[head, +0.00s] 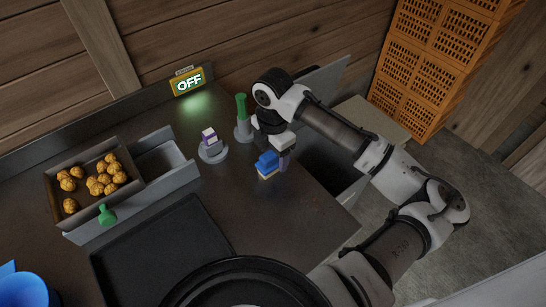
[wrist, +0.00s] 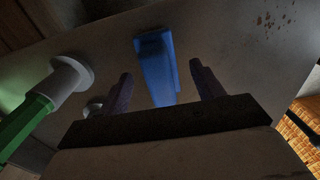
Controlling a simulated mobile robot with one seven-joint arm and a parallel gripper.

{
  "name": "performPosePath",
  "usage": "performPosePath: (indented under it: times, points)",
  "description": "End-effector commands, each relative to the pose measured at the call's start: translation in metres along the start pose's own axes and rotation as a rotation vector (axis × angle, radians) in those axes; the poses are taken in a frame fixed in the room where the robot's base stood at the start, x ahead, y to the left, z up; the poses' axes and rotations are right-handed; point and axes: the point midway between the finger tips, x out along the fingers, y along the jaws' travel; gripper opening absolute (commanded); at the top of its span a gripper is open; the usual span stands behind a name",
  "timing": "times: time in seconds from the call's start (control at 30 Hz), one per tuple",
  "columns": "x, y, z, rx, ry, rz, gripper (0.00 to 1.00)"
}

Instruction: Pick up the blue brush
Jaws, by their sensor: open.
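The blue brush (head: 266,161) stands on the dark counter in the head view, with a blue top and a pale yellow lower part. My gripper (head: 277,158) is just above and around its far side, pointing down. In the wrist view the blue brush (wrist: 157,68) lies between the two dark fingers of my gripper (wrist: 162,73). Gaps show on both sides of the brush, so the gripper is open and not closed on it. The brush's lower part is hidden in the wrist view.
A green-handled tool on a grey round base (head: 243,130) stands close behind my gripper. A purple and white item on a grey base (head: 212,152) is to the left. The counter's right edge is near.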

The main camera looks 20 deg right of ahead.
Motion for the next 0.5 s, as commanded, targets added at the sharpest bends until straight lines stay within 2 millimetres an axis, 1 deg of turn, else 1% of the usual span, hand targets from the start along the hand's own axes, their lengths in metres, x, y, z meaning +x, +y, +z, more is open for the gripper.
performPosePath:
  times: [0.03,0.13,0.37,0.47,0.5]
  points:
    - [0.006,-0.001,0.0,0.002,0.001,-0.002,0.66]
    - [0.014,0.0,0.0,0.001,0.001,-0.001,0.66]
    - [0.016,0.0,0.0,0.001,0.0,0.0,0.66]
    - [0.016,0.0,0.0,0.001,0.0,0.0,0.55]
    - [0.016,0.0,0.0,0.001,0.0,0.0,0.49]
